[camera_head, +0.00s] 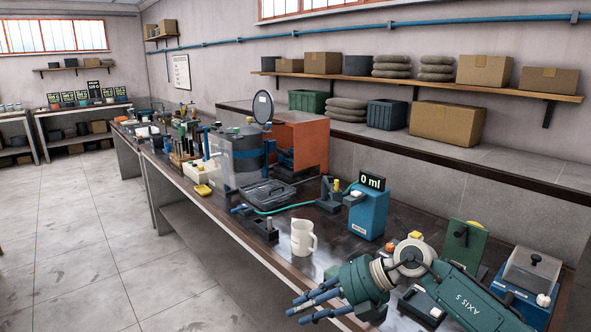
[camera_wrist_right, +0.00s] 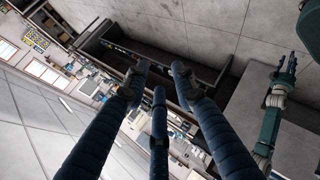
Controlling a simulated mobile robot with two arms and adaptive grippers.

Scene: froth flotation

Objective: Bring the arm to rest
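My right gripper (camera_head: 303,307) is in the lower middle of the head view, out over the bench's front edge, with its fingers pointing left. In the right wrist view its three dark blue fingers (camera_wrist_right: 160,75) are spread apart with nothing between them. The wrist view looks across the room at a steep tilt. A second teal arm shows at the right of that view, seemingly my left one, with its gripper (camera_wrist_right: 289,65) small at the upper end. No left gripper shows in the head view.
A white jug (camera_head: 303,238) stands on the dark bench behind my right gripper. A blue dispenser reading 0 ml (camera_head: 369,210), a green stand (camera_head: 465,246) and a clear-lidded box (camera_head: 528,271) are near the arm. A flotation tank (camera_head: 247,155) stands farther back. The floor (camera_head: 70,240) at left is clear.

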